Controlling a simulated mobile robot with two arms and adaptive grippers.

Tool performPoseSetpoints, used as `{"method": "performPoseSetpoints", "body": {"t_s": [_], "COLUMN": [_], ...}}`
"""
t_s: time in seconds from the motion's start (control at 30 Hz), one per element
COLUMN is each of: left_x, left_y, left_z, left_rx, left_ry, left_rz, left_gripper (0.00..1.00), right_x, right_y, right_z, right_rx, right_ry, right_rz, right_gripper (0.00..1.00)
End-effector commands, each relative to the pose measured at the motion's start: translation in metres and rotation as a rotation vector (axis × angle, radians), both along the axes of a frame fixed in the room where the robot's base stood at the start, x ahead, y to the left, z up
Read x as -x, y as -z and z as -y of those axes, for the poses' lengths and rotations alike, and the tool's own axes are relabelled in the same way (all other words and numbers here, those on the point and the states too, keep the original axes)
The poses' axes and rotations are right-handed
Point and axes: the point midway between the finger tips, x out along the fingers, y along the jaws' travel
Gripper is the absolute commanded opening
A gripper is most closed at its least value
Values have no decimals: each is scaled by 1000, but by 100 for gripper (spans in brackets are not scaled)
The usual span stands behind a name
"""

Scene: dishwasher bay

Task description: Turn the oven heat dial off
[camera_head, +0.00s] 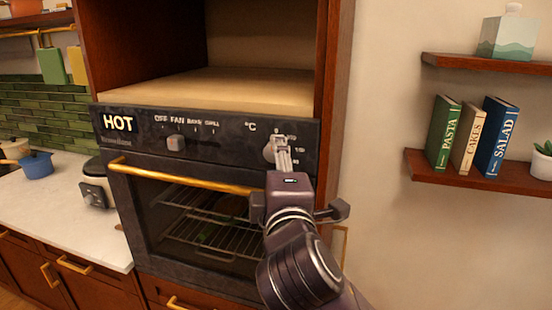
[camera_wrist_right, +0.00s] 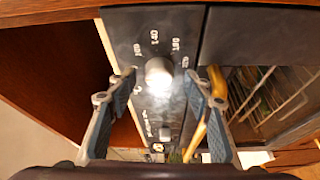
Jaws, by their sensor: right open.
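The oven heat dial (camera_head: 269,151) is a round pale knob under a "°C" mark at the right of the dark control panel (camera_head: 218,146). My right gripper (camera_head: 283,150) is in front of it and partly covers it. In the right wrist view the dial (camera_wrist_right: 158,74) is brightly lit and lies between the tips of my open right gripper (camera_wrist_right: 160,84), one finger on each side. I cannot tell whether the fingers touch it. The dial's pointer direction is washed out. The panel's display (camera_head: 118,124) reads "HOT". My left gripper is not in view.
A function knob (camera_head: 175,143) sits left on the panel. A gold handle bar (camera_head: 185,178) crosses the closed oven door (camera_head: 205,225), below the panel. A wooden cabinet side (camera_head: 335,85) stands right of the oven. Shelves with books (camera_head: 470,135) hang farther right.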

Motion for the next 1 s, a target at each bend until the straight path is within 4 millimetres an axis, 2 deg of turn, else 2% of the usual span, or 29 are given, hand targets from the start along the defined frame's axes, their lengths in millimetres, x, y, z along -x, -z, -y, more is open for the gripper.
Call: {"method": "performPoseSetpoints", "body": {"t_s": [0.3, 0.5, 0.67, 1.0], "left_x": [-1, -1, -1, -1], "left_y": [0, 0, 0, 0], "left_z": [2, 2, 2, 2], "left_rx": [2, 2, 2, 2], "left_ry": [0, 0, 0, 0], "left_rz": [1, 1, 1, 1], "left_gripper": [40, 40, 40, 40], "right_x": [67, 95, 103, 103], "right_y": [2, 4, 4, 8], "right_z": [4, 7, 8, 9], "right_rx": [-2, -1, 0, -7], "right_ry": [-5, -2, -1, 1], "right_rz": [0, -1, -1, -12], "right_gripper": [47, 47, 47, 47]}}
